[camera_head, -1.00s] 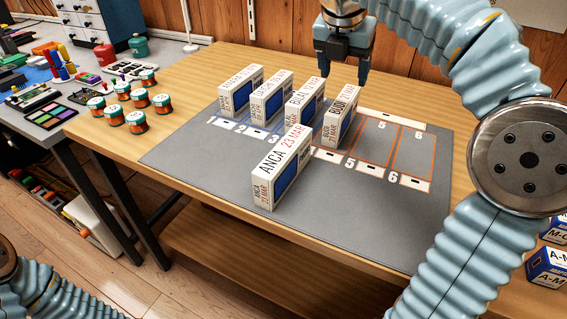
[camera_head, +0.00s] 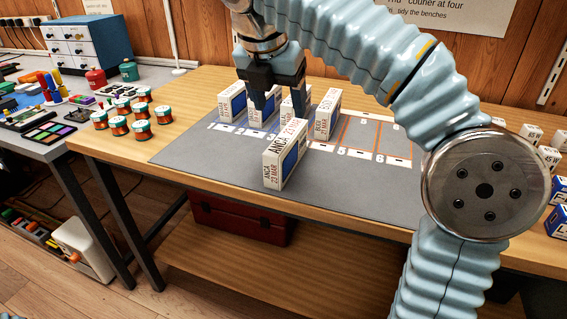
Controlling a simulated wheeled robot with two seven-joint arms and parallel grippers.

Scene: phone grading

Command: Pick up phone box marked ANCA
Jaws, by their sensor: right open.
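The phone box marked ANCA (camera_head: 272,170) stands upright on the grey mat (camera_head: 215,160), in front of a row of similar boxes. It is white with a blue side panel, and its top also reads 23 MAR. My right gripper (camera_head: 278,108) is open and points down, just behind and above the ANCA box. Its dark fingers partly hide the boxes behind, and I cannot tell how high the fingertips are. Nothing shows held between them. My left gripper is outside the view.
Other phone boxes stand on numbered slots behind, including one at the left (camera_head: 231,103) and one at the right (camera_head: 327,113). Orange-outlined slots (camera_head: 361,137) to the right are empty. Several small jars (camera_head: 141,130) stand at the left. A red toolbox (camera_head: 238,220) lies under the table.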

